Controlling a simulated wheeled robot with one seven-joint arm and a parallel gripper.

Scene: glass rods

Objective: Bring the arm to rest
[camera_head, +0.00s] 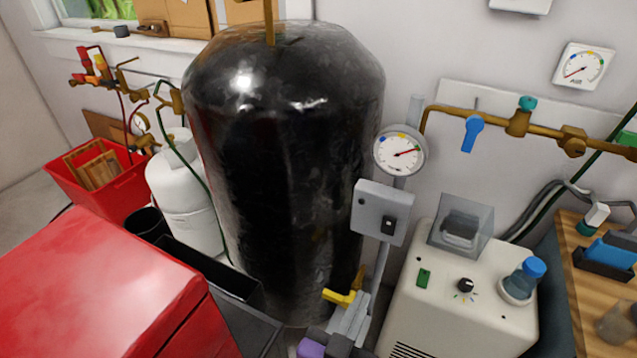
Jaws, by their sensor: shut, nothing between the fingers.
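I cannot make out my gripper or my arm in the head view. No glass rods can be made out either. A large glossy black tank (290,160) stands upright in the middle of the view and hides part of the wall behind it.
A red box-like body (100,290) fills the lower left. A white gas cylinder (185,200) and red crate (115,195) stand behind it. Right of the tank are a gauge post (398,152) with a switch box (382,211), a cream machine (465,310) and a wooden bench (578,265).

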